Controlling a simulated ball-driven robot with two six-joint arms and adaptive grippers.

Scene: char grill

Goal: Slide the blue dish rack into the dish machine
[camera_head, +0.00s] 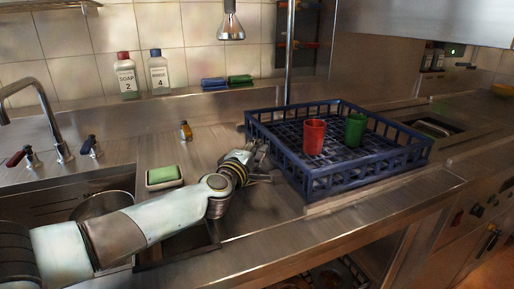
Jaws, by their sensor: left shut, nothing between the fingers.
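The blue dish rack (375,182) sits on the steel counter right of centre. It holds a red cup (314,137) and a green cup (355,130), both upright. My left gripper (262,163) is at the rack's left side, close to its near left wall. It is shut and holds nothing. I cannot tell whether it touches the rack. A large steel housing (425,35), which looks like the dish machine, hangs above and behind the rack at the upper right. Its inside is not clearly visible. My right gripper is not in view.
A sink with a pot (104,204) and a tap (50,122) is at the left. A green sponge in a dish (163,176) and a small amber bottle (186,131) stand left of my gripper. Soap bottles (127,76) stand on the back ledge. A steel post (290,60) rises behind the rack.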

